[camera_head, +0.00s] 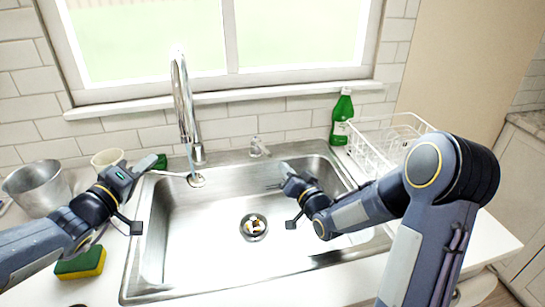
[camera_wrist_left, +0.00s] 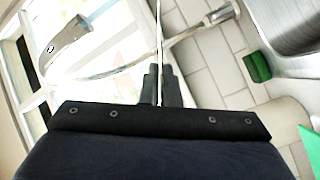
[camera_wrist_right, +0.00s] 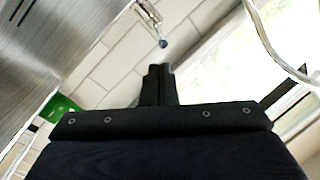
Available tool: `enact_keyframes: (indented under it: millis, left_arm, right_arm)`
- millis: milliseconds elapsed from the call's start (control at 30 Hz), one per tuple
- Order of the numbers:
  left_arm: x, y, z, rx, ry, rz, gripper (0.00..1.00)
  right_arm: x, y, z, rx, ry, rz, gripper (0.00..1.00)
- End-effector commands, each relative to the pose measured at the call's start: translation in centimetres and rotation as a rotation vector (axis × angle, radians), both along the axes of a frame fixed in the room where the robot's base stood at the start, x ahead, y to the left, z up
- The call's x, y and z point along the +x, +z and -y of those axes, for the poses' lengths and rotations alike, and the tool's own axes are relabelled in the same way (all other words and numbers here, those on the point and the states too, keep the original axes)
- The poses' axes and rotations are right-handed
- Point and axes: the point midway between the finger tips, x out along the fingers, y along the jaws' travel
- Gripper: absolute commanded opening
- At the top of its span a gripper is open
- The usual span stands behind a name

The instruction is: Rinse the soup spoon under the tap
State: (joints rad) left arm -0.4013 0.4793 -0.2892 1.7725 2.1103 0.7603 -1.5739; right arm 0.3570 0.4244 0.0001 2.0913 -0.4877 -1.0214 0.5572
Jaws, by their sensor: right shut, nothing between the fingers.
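The soup spoon (camera_head: 172,174) is held by its handle in my left gripper (camera_head: 146,164), shut on it at the sink's left rim. The spoon reaches right, and its bowl end is below the tap (camera_head: 184,95). A thin bluish stream (camera_head: 190,158) seems to fall onto it. In the left wrist view the thin handle (camera_wrist_left: 158,50) runs up from my left fingers (camera_wrist_left: 160,85). My right gripper (camera_head: 285,170) is shut and empty above the sink's right back part, near the small tap lever (camera_head: 258,147). The lever also shows in the right wrist view (camera_wrist_right: 150,14).
The steel sink (camera_head: 200,235) has bits in its drain (camera_head: 253,227). A green bottle (camera_head: 342,117) and white dish rack (camera_head: 372,155) stand right. A metal pot (camera_head: 35,188), a cream cup (camera_head: 107,158) and a yellow-green sponge (camera_head: 80,263) are left.

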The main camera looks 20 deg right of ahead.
Motion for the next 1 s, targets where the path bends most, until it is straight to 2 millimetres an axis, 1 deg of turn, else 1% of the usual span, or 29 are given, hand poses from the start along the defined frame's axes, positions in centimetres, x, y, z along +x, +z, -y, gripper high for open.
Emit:
enact_keyframes:
  millis: [33, 300, 400, 500, 600, 767, 867, 1000]
  left_arm:
    - [0.0, 0.0, 0.0, 0.000, 0.000, 0.000, 0.00]
    - [0.0, 0.0, 0.0, 0.000, 0.000, 0.000, 0.00]
    - [0.0, 0.0, 0.0, 0.000, 0.000, 0.000, 0.00]
    - [0.0, 0.0, 0.0, 0.000, 0.000, 0.000, 0.00]
    - [0.0, 0.0, 0.0, 0.000, 0.000, 0.000, 0.00]
    - [0.0, 0.0, 0.0, 0.000, 0.000, 0.000, 0.00]
    - [0.0, 0.0, 0.0, 0.000, 0.000, 0.000, 0.00]
    - [0.0, 0.0, 0.0, 0.000, 0.000, 0.000, 0.00]
  right_arm:
    - [0.0, -0.1, 0.6, 0.098, 0.015, 0.000, 0.00]
    - [-0.3, -0.6, 2.4, 0.649, 0.125, -0.041, 0.00]
    - [-0.5, -0.8, 2.9, 0.822, 0.158, -0.071, 0.00]
    - [-0.7, -1.1, 3.3, 0.959, 0.182, -0.101, 0.00]
    - [-0.9, -1.3, 3.5, 1.052, 0.198, -0.123, 0.00]
    - [-0.6, -1.4, 3.6, 1.120, 0.208, -0.142, 0.00]
    - [0.5, -1.3, 3.3, 1.126, 0.212, -0.143, 0.00]
    - [2.9, -1.2, 2.7, 1.125, 0.212, -0.142, 0.00]
